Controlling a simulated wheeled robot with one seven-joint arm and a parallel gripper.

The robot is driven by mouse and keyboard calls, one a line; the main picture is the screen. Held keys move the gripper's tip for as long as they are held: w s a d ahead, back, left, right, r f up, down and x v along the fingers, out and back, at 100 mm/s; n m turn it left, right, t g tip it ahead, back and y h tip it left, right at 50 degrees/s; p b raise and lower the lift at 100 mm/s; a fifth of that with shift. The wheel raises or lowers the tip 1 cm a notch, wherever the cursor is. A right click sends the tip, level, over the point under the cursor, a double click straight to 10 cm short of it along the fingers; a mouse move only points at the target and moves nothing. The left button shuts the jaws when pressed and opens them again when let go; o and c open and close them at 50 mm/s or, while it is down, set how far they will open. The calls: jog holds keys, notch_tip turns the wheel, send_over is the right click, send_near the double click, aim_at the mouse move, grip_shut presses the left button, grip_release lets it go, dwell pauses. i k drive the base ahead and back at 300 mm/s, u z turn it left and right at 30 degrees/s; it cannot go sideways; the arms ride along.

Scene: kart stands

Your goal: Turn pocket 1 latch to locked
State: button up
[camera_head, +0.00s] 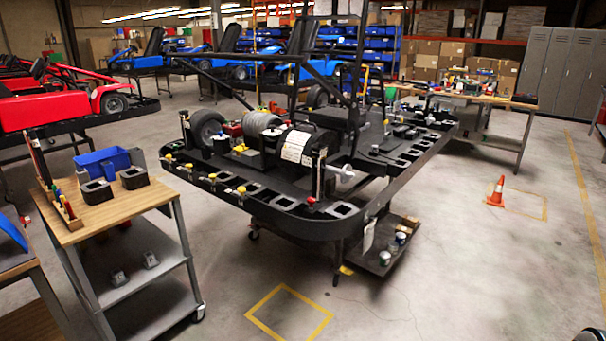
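A black kart frame (290,226) stands on a wheeled stand in the middle of the view. Square black pockets line its rim, such as one at the front corner (345,210) and one just left of it (285,203). Several small yellow-topped latches sit along the left rim, including one near the front (241,190) and one farther back (188,167). A red knob (311,200) sits between the two front pockets. I cannot tell which pocket is number 1, and the latches are too small to read as locked or unlocked. My gripper is not in view.
A wooden-topped cart (105,215) with a blue bin (102,162) and black blocks stands at left. A workbench (480,98) is behind at right. An orange cone (496,192) stands on the floor.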

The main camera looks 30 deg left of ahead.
aim_at(241, 191)
jog(key=i, duration=0.4)
jog(key=u, duration=2.8)
jog(key=i, duration=2.95)
jog(key=z, duration=3.05)
jog(key=i, duration=0.5)
jog(key=z, duration=0.05)
